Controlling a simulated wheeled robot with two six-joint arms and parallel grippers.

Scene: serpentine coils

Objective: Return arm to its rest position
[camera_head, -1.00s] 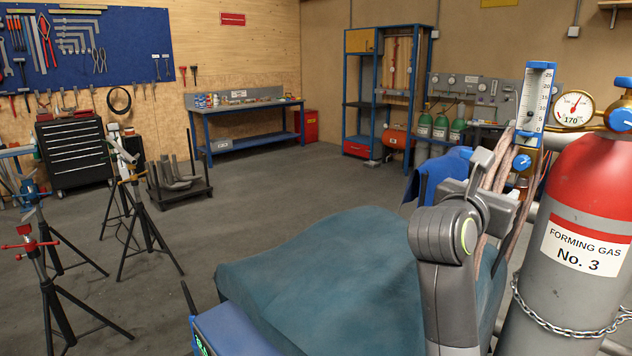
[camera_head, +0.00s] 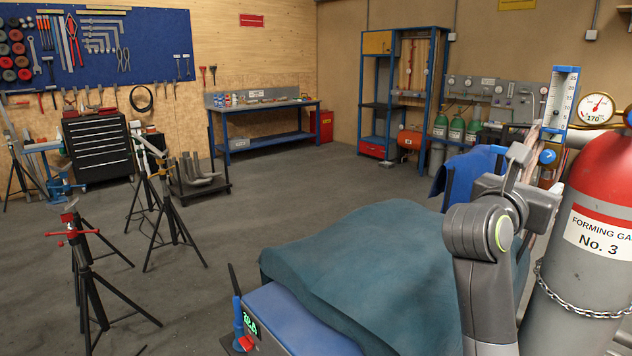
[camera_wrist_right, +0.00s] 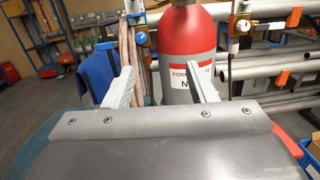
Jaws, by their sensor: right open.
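My right arm (camera_head: 480,270) rises at the lower right of the head view, bent at a grey joint with a green ring. Its hand end (camera_head: 537,205) is in front of the red-topped gas cylinder (camera_head: 597,255), and the fingers cannot be made out there. In the right wrist view my right gripper (camera_wrist_right: 164,75) has its two grey fingers wide apart with nothing between them. The cylinder also shows beyond the fingers in that view (camera_wrist_right: 187,40). My left gripper is not in view.
A teal cover (camera_head: 375,265) lies over something beside a blue box (camera_head: 300,325) with a green display. A flowmeter (camera_head: 561,98) and gauge (camera_head: 597,107) stand near the cylinder. Tripod stands (camera_head: 85,260) are at left. Open floor (camera_head: 270,200) spreads toward the workbench (camera_head: 262,106).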

